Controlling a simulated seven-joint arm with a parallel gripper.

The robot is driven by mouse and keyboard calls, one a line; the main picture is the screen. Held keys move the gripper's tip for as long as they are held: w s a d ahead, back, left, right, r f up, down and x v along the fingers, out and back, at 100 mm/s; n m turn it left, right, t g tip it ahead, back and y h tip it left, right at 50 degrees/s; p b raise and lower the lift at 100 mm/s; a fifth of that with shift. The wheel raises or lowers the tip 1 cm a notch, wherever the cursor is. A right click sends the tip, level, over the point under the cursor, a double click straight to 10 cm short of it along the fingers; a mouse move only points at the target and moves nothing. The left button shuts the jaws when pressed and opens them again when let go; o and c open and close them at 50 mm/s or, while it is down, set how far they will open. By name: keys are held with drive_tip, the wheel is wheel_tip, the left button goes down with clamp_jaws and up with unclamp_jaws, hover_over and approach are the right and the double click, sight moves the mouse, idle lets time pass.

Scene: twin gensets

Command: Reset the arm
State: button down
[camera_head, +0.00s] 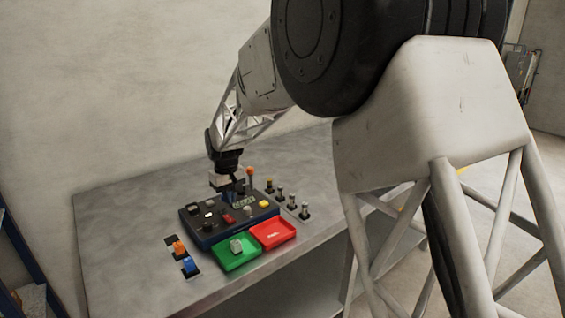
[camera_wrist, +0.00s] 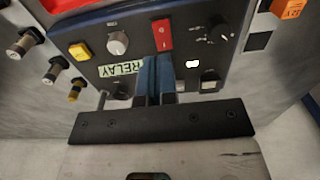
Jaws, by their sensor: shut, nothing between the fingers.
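My gripper (camera_head: 231,193) points down over the dark blue control panel (camera_head: 196,233) on the grey table. In the wrist view its two blue fingers (camera_wrist: 157,78) are together with nothing between them. They are above the panel, beside the RELAY label (camera_wrist: 121,68) and below the red switch (camera_wrist: 162,35). I cannot tell whether the fingertips touch the panel. The wrist view also shows a yellow button (camera_wrist: 80,50), a grey knob (camera_wrist: 117,43) and a black knob (camera_wrist: 221,31). The gripper's body hides the panel's near strip there.
A green tray (camera_head: 222,262) holding a grey piece and an empty-looking red tray (camera_head: 268,243) adjoin the panel's front. Orange (camera_head: 178,247) and blue (camera_head: 190,265) blocks sit left. An orange-topped stick (camera_head: 250,173) rises behind. Several metal-topped posts (camera_head: 292,202) stand right. The table's left is clear.

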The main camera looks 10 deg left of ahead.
drive_tip(key=s+d+r+m, duration=0.2)
drive_tip(key=s+d+r, duration=0.25)
drive_tip(key=d, duration=0.55)
drive_tip(key=s+d+r+m+t, duration=0.1)
drive_tip(key=s+d+r, duration=0.4)
drive_tip(key=d, duration=0.4)
drive_tip(key=s+d+r+m, duration=0.2)
drive_tip(key=s+d+r, duration=0.1)
drive_tip(key=s+d, duration=0.55)
drive_tip(key=s+d+f+m, duration=0.1)
drive_tip(key=s+d+m, duration=0.1)
drive_tip(key=s+d, duration=0.6)
drive_tip(key=s+d+f+m+t, duration=0.1)
drive_tip(key=s+d+f+m, duration=0.1)
drive_tip(key=s+d, duration=0.7)
drive_tip(key=s, duration=0.6)
drive_tip(key=shift+f+t, duration=0.3)
drive_tip(key=shift+w, duration=0.1)
